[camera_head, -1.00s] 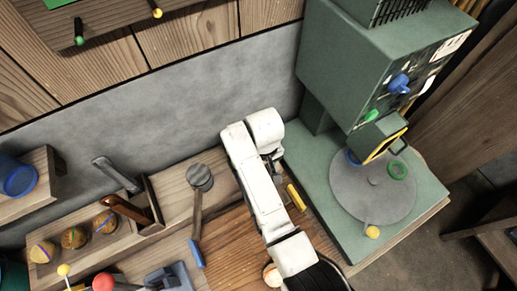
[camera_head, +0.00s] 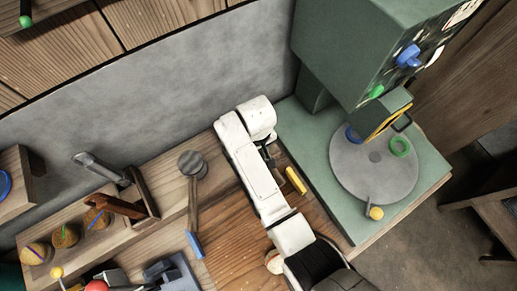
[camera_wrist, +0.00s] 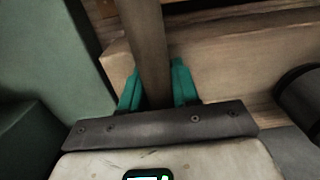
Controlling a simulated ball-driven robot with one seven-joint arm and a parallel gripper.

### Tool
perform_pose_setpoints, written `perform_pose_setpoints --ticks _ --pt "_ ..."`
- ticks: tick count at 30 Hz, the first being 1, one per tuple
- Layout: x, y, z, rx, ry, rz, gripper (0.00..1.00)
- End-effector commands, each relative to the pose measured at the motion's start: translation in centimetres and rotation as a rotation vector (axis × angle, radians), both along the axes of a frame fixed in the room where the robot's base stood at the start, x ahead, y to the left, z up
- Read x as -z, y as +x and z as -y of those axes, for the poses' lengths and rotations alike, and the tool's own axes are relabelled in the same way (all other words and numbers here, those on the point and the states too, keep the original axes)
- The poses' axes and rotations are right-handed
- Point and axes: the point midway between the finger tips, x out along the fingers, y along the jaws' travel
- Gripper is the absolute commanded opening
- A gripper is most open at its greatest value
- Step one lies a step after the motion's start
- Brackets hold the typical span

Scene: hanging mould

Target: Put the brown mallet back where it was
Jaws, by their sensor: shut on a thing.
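In the wrist view my gripper (camera_wrist: 158,92) has its teal fingers shut on a brown wooden handle (camera_wrist: 148,45), which I take for the brown mallet's. The handle runs up out of the picture, so its head is not seen there. In the head view my white arm hides the gripper and most of the held thing. A yellow piece (camera_head: 296,180) shows just right of the arm; I cannot tell whether it is part of the mallet. A grey-headed mallet (camera_head: 192,163) with a wooden handle and blue end lies left of the arm.
The green machine (camera_head: 310,150) with its round grey plate (camera_head: 365,185) stands close on the right. A wooden ledge (camera_wrist: 215,65) lies behind the handle in the wrist view. A wooden rack (camera_head: 150,207) with tools and several round knobs stand to the left, before the grey wall.

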Motion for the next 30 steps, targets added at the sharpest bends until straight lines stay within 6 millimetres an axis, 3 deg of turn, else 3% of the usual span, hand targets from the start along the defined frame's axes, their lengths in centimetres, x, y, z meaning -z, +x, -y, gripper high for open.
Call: perform_pose_setpoints --ticks 4,5,12,23,30 --pt "0.3 0.0 0.0 0.0 0.001 0.001 0.0" --pt "0.3 0.0 0.0 0.0 0.0 0.0 0.32" --pt "0.2 0.0 0.0 0.0 0.0 0.0 0.55" --pt "-0.5 0.1 0.0 0.0 0.001 0.001 0.56" --pt "-4.5 0.2 -0.1 0.0 0.003 0.004 0.56"
